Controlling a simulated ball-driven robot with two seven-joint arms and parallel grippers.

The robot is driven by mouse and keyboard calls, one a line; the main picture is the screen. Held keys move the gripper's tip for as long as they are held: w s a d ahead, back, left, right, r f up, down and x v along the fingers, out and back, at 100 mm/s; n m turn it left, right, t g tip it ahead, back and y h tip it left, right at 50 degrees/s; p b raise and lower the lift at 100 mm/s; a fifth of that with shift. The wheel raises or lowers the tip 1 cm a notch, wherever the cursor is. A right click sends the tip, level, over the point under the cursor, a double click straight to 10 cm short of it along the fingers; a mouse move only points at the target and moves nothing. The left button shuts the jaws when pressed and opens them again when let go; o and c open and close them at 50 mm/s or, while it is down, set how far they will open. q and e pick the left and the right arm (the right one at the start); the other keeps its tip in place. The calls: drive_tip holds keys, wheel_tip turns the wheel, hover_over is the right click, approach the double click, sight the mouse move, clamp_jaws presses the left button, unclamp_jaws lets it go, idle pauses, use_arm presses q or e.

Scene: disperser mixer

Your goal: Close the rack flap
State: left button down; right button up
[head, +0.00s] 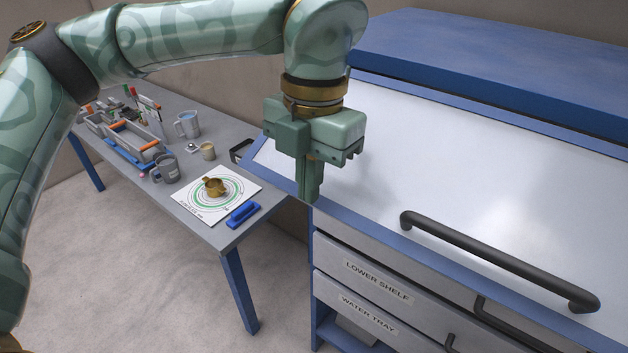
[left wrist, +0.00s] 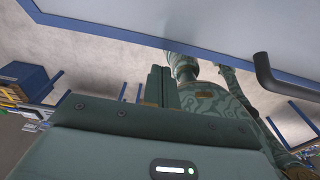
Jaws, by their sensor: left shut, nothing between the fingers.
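The rack flap (head: 440,150) is a pale, glossy panel in a blue frame. It slants down toward me from under the rack's blue top, with its lower edge out above the drawers. A dark bar handle (head: 500,262) runs along its lower edge. My left gripper (head: 308,196) is shut and empty, fingers pointing down, in front of the flap's left part in the picture; I cannot tell whether it touches. In the left wrist view the shut fingers (left wrist: 160,88) show below the flap's pale panel (left wrist: 220,22), apart from the handle (left wrist: 265,72). My right gripper is not in view.
Under the flap are the lower shelf drawer (head: 375,275) and water tray drawer (head: 365,310). A grey table (head: 215,160) at the left holds mugs, a tool caddy (head: 125,140), a target mat (head: 238,182) and a blue-handled item (head: 243,214). Floor between is clear.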

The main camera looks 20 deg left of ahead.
use_arm(q)
drive_tip(key=shift+w+d+f, duration=0.1)
drive_tip(key=shift+w+f, duration=0.15)
drive_tip(key=shift+f, duration=0.25)
drive_tip(key=shift+w+d+f, duration=0.1)
drive_tip(key=shift+w+f, duration=0.15)
drive_tip(key=shift+f, duration=0.2)
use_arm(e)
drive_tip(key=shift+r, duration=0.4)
use_arm(q)
drive_tip(key=shift+f, duration=0.1)
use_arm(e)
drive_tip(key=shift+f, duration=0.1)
